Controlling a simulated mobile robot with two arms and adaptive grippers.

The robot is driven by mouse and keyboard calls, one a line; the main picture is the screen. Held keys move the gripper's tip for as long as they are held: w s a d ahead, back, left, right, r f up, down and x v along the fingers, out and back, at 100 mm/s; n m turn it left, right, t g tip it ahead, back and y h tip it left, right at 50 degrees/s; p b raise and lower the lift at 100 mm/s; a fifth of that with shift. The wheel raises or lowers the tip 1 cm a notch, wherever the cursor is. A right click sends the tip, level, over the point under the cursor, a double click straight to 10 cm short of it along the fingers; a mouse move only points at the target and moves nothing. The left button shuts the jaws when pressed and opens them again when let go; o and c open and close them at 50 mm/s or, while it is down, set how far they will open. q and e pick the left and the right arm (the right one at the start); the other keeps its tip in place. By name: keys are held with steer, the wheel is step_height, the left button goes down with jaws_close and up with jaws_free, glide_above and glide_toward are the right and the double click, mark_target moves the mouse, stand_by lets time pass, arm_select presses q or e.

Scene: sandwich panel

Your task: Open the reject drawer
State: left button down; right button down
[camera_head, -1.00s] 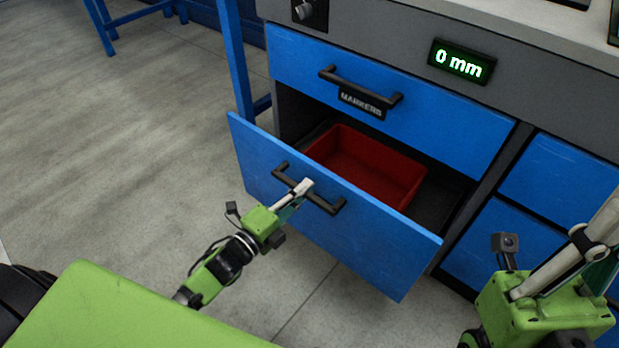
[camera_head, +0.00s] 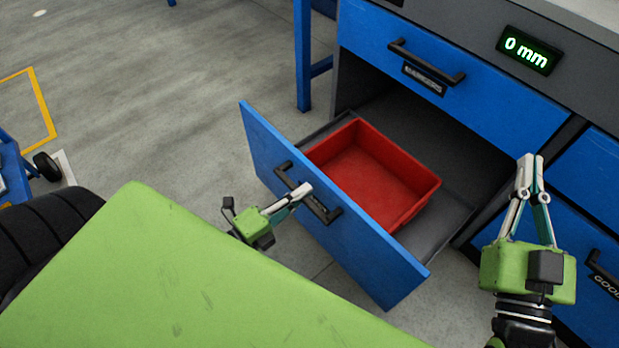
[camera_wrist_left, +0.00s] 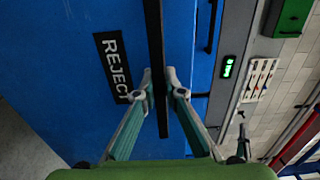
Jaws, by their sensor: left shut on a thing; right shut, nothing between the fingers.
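The reject drawer (camera_head: 262,137) is pulled well out of the blue cabinet, and its inside shows. A red bin (camera_head: 372,172) sits in it. Its front carries a black bar handle (camera_head: 325,213). My left gripper (camera_head: 303,190) is shut on this handle. In the left wrist view the left fingers (camera_wrist_left: 159,78) are on either side of the dark handle bar (camera_wrist_left: 155,45), beside the REJECT label (camera_wrist_left: 113,66). My right gripper (camera_head: 530,160) is shut and empty, fingers up, in front of the cabinet on the right.
A display (camera_head: 529,50) reads 0 mm. A blue cart with a wheel (camera_head: 46,167) stands far left. The floor left of the drawer is clear.

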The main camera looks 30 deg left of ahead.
arm_select(q)
steer(key=shift+s, duration=0.2)
steer(key=c, duration=2.1)
jaws_free()
steer(key=v, duration=1.2)
